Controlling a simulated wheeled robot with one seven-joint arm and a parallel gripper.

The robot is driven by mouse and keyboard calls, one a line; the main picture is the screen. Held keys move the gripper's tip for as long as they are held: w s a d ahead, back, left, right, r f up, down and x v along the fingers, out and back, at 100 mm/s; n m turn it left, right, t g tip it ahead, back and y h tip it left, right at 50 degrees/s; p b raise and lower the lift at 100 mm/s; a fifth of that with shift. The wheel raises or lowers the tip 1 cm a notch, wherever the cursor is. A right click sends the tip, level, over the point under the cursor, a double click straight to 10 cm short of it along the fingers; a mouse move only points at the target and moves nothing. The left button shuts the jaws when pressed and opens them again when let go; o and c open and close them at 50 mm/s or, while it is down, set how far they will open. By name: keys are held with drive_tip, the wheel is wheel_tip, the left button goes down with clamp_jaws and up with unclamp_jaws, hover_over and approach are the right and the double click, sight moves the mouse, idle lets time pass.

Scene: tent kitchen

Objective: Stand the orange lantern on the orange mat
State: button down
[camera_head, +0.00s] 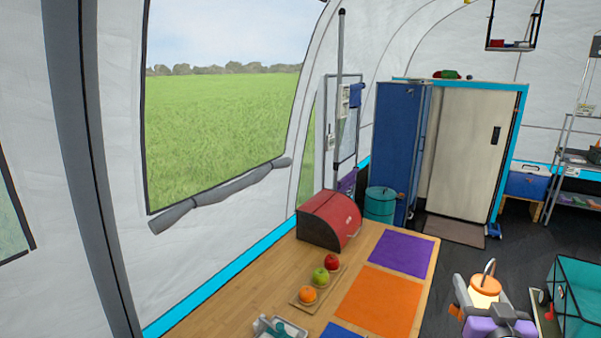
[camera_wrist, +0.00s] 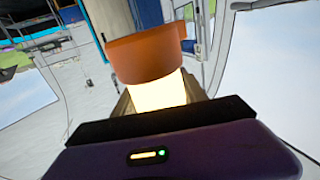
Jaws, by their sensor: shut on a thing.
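The orange lantern (camera_head: 485,286) has a glowing body and a handle on top. My gripper (camera_head: 484,305) is shut on it and holds it to the right of the table, apart from the mat. In the wrist view the lantern's orange end (camera_wrist: 146,55) and glowing body (camera_wrist: 158,92) show between the fingers of my gripper (camera_wrist: 160,100). The orange mat (camera_head: 379,302) lies flat and bare on the wooden table, between a purple mat and a blue mat. The lantern's lower part is hidden by my gripper in the head view.
On the table, a board (camera_head: 310,300) with fruit lies left of the orange mat, and a red bread box (camera_head: 329,219) stands behind. The purple mat (camera_head: 401,253) is bare. A grey tray (camera_head: 285,330) stands at the front. A teal crate (camera_head: 580,300) is at the right.

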drive_tip(key=s+a+f+n+y, duration=0.1)
drive_tip(key=s+a+f, duration=0.4)
drive_tip(key=f, duration=0.4)
drive_tip(key=s+a+f+n+y, duration=0.1)
drive_tip(key=s+a+f+y, duration=0.1)
drive_tip(key=s+a+f, duration=0.4)
drive_tip(key=s+a+f+n+y, duration=0.1)
drive_tip(key=s+a+f+y, duration=0.1)
drive_tip(key=s+a+f, duration=0.3)
drive_tip(key=a+f, duration=0.4)
drive_tip(key=f, duration=0.3)
drive_tip(key=shift+s+f+t, duration=0.3)
drive_tip(key=shift+s+f, duration=0.1)
